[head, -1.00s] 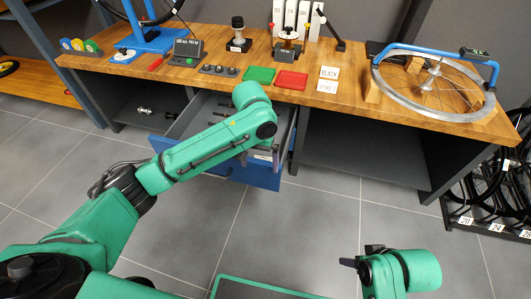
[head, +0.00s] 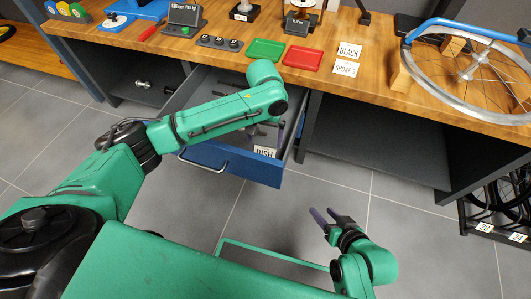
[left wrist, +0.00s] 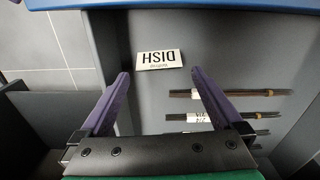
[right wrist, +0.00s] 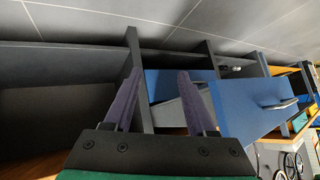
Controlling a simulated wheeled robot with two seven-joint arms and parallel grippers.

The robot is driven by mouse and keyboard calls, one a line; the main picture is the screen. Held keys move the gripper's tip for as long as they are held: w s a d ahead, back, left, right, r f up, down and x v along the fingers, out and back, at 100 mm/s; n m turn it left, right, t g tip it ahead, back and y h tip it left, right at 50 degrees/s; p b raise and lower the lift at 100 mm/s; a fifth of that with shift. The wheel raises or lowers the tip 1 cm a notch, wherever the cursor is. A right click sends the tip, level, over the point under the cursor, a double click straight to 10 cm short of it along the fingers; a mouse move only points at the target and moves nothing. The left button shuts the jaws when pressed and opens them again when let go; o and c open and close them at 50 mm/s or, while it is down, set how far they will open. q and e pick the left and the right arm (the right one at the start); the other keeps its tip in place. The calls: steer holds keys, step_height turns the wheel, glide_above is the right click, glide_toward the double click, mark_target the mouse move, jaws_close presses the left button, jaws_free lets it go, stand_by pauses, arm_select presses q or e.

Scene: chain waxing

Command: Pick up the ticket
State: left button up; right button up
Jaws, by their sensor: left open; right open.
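A white card reading DISH (left wrist: 159,60) with smaller print lies on the floor of the open drawer; it also shows in the head view (head: 265,152). My left gripper (left wrist: 160,74) is open above the drawer, and the card shows between and just beyond its fingertips. Nothing is between the fingers. In the head view my left arm hides much of that gripper. Two more white cards, BLACK (head: 349,50) and SPOKE 3 (head: 345,69), lie on the bench. My right gripper (head: 324,213) is open and empty, in front of the bench and below its top.
The blue-fronted drawer (head: 212,156) is pulled out. Thin rods with small tags (left wrist: 235,116) lie in it beside the card. Green (head: 265,50) and red (head: 303,57) trays and a wheel on a stand (head: 470,75) are on the bench.

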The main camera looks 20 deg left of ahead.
mark_target(265, 148)
arm_select(q)
steer(key=shift+f+b, duration=0.3)
steer(key=shift+f, duration=0.4)
step_height(265, 148, down, 4)
steer(key=b, duration=0.2)
steer(key=shift+d+f+b, duration=0.1)
steer(key=shift+f+b, duration=0.15)
steer(key=shift+b, duration=0.1)
steer(key=shift+r, duration=0.1)
steer(key=shift+c, duration=0.6)
steer(key=c, duration=0.9)
arm_select(e)
steer(key=a+f+t, duration=0.1)
steer(key=a+f+t+y, duration=0.1)
steer(key=a+t, duration=0.1)
steer(key=shift+a+f+m, duration=0.1)
steer(key=shift+f+m, duration=0.15)
steer(key=shift+m, duration=0.15)
